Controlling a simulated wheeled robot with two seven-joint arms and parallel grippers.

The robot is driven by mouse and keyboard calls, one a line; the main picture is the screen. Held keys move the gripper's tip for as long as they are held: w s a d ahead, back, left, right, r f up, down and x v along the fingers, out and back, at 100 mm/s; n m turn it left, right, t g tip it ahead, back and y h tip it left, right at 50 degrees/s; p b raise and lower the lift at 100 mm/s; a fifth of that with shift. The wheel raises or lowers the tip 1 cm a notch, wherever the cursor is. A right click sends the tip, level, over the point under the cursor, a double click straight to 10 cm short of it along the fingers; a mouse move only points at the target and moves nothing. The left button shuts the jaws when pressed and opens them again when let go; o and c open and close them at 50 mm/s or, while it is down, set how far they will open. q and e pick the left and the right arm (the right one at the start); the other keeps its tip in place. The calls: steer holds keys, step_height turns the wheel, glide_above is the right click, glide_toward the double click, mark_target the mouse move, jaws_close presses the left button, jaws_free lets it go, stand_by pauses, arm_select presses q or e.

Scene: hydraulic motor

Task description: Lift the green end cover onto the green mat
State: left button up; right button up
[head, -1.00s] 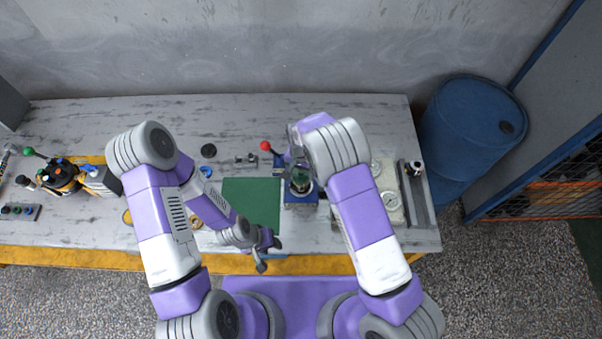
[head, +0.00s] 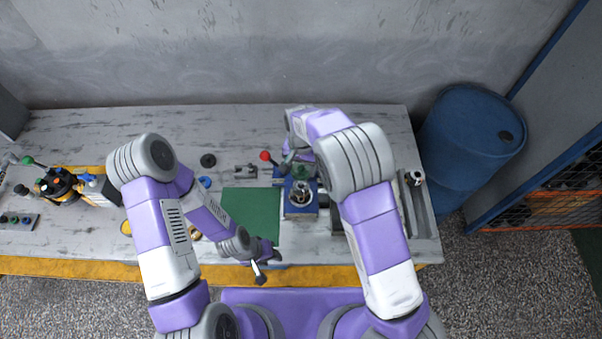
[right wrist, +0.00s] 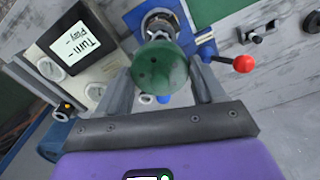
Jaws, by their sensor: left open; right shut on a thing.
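The green end cover (right wrist: 160,68) is a round dark green disc between the fingers of my right gripper (right wrist: 163,82), which is shut on it. In the head view the cover (head: 300,172) shows as a small green patch by my right gripper, partly hidden by the arm. The metal motor body (head: 302,198) stands in a blue fixture (head: 300,212), with its open top showing just in front of the cover. The green mat (head: 250,214) lies flat and empty to the left of the fixture. My left gripper (head: 268,268) is open and empty at the table's front edge.
A red-knobbed lever (head: 265,156) stands behind the fixture. A black round part (head: 208,161), a blue ring (head: 205,182) and a small metal part (head: 245,171) lie behind and left of the mat. A box with a display (right wrist: 82,42) stands beside the fixture.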

steer(key=shift+r, duration=0.4)
steer(key=shift+r+p, duration=0.6)
steer(key=shift+r, duration=0.2)
